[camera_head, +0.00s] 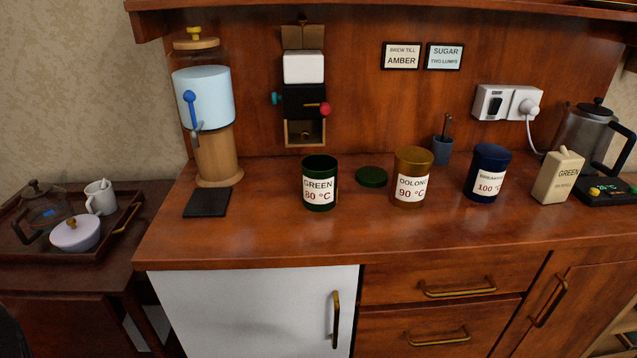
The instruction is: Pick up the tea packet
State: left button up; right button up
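The tea packet (556,182) is a beige packet with a folded top and the word GREEN on its front. It stands upright on the wooden counter, toward the right, between the dark blue tin and the black kettle base. Neither of my grippers shows in the head view.
On the counter (270,235) stand an open green tin (319,170), its apparent lid (371,177), an amber OOLONG tin (413,165), a blue tin (487,160) and a kettle (581,131). The counter's front strip is clear. A tray (85,252) with teaware sits lower left.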

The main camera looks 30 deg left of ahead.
aim_at(559, 173)
jog(key=k, duration=0.5)
jog(key=z, duration=1.2)
jog(key=i, duration=1)
jog(key=u, duration=0.6)
